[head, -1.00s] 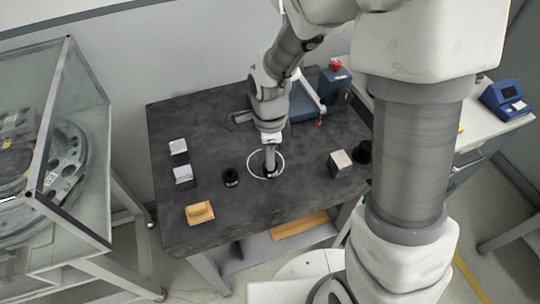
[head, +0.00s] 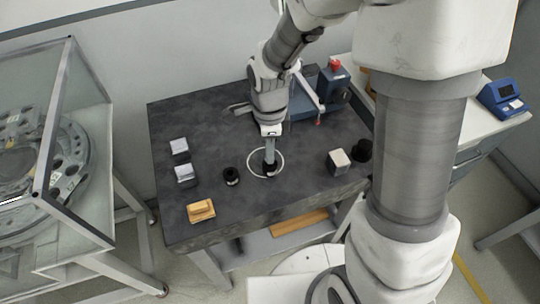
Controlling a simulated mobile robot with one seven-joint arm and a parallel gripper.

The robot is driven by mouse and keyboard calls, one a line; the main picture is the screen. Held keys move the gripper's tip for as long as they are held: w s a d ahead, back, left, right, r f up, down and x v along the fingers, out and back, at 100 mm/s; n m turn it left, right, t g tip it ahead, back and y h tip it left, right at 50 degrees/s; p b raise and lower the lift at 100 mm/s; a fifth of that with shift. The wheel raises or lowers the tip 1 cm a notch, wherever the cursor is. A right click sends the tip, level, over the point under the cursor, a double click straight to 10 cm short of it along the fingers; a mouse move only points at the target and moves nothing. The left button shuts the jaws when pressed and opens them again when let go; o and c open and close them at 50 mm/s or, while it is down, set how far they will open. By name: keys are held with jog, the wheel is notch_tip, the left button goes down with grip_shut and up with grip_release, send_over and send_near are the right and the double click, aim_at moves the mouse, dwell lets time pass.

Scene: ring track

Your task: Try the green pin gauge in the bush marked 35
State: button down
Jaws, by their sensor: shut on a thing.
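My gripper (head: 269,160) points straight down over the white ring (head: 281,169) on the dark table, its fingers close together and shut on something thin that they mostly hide. It is too small to make out its colour. A small dark bush (head: 269,171) is right below the fingertips, inside the ring; whether the held thing is inside it cannot be told. Another black bush (head: 231,177) stands to the left, apart from the gripper. A larger black round piece (head: 361,151) stands at the right edge. No numbers are readable on any of them.
Two pale blocks (head: 185,174) and a tan block (head: 201,210) lie on the left of the dark table (head: 210,130). A grey block (head: 339,161) is at right. A blue device (head: 333,86) stands at the back. A glass case (head: 75,150) is left of the table.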

jog(key=shift+r+p, duration=0.35)
jog(key=shift+r, duration=0.25)
jog(key=shift+r, duration=0.1)
jog(key=shift+r+p, duration=1.5)
jog(key=shift+r, duration=0.4)
